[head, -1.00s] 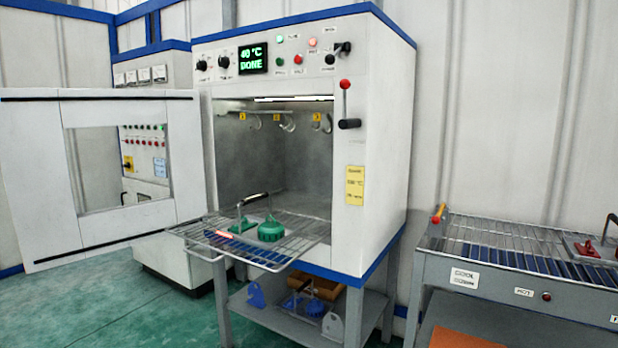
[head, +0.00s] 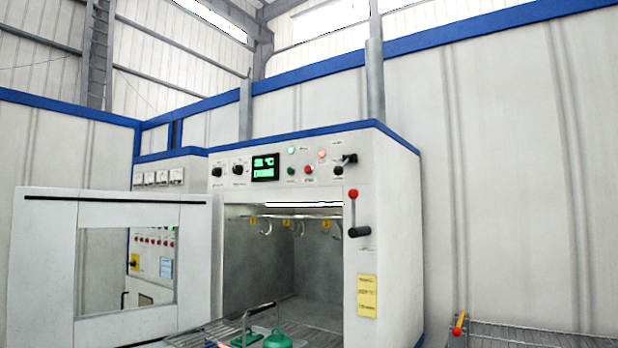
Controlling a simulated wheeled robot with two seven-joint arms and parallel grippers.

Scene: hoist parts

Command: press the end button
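The oven's control panel (head: 270,182) runs along the top front of the white oven (head: 385,260). A lit green display (head: 265,167) shows a blurred temperature and a word below it. Right of it are a dark green button (head: 291,171) and a red button (head: 309,170), side by side. A green lamp (head: 291,150) and a glowing pinkish-red lamp (head: 322,154) sit above them. The small labels are too blurred to read, so I cannot tell which is the end button. Neither of my grippers is in view.
The oven door (head: 110,215) stands wide open to the left. A wire rack (head: 205,335) sticks out with green parts (head: 278,339) on it. A red-knobbed lever (head: 353,194) is on the right front. A second rack (head: 540,332) stands lower right.

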